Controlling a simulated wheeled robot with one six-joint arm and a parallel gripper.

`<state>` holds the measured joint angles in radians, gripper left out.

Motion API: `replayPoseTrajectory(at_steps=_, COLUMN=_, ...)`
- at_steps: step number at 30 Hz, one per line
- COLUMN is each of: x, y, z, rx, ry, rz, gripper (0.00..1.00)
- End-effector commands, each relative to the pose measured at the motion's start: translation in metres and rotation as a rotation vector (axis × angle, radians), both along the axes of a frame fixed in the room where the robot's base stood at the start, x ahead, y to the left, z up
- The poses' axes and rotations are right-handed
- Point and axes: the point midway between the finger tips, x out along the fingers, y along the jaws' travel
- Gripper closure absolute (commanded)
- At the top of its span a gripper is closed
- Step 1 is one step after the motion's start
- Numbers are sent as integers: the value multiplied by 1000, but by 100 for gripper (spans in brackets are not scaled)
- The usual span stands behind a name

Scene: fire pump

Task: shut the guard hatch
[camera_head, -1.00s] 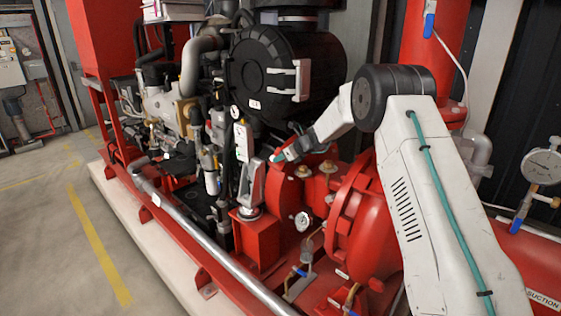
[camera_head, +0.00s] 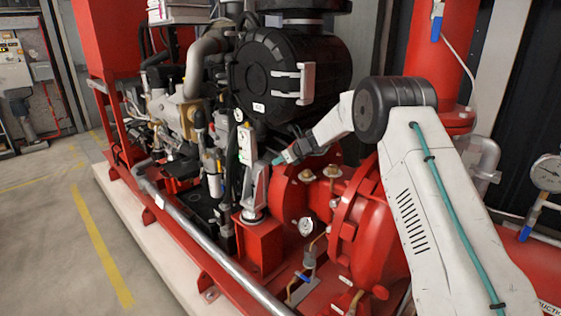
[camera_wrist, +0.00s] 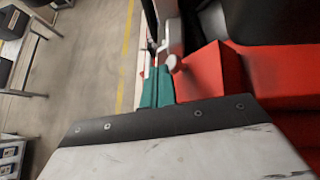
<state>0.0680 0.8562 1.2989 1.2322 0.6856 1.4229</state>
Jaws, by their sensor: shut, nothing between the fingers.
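My gripper (camera_head: 278,160), with teal fingertips, is shut and empty. It reaches in from the right, close beside a grey upright metal piece (camera_head: 257,194) on a red block. In the wrist view my teal fingers (camera_wrist: 158,88) lie together next to a pale knob and a red block (camera_wrist: 210,72). Whether they touch anything there I cannot tell. No part is clearly marked as the guard hatch. A round black cover (camera_head: 270,75) with a pale bracket handle (camera_head: 306,84) stands above and behind my gripper; it looks closed, but I cannot tell if it is the hatch.
A red pump casing (camera_head: 375,235) stands under my arm, with a pressure gauge (camera_head: 306,227) at its left. A silver pipe (camera_head: 205,240) runs along the front of the red frame. Engine parts crowd the back left. The floor (camera_head: 60,240) at left is clear.

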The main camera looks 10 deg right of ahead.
Motion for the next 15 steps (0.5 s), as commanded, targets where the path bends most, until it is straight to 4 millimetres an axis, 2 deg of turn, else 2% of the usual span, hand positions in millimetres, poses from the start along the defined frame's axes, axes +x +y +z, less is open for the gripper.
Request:
replayPoseTrajectory(at_steps=7, x=-7, y=-2, z=0, rx=0, ry=0, rz=1, gripper=100)
replayPoseTrajectory(at_steps=12, x=-28, y=-3, z=2, rx=0, ry=1, rz=8, gripper=100)
replayPoseTrajectory(at_steps=15, x=-39, y=-5, z=26, rx=1, ry=-4, rz=12, gripper=100)
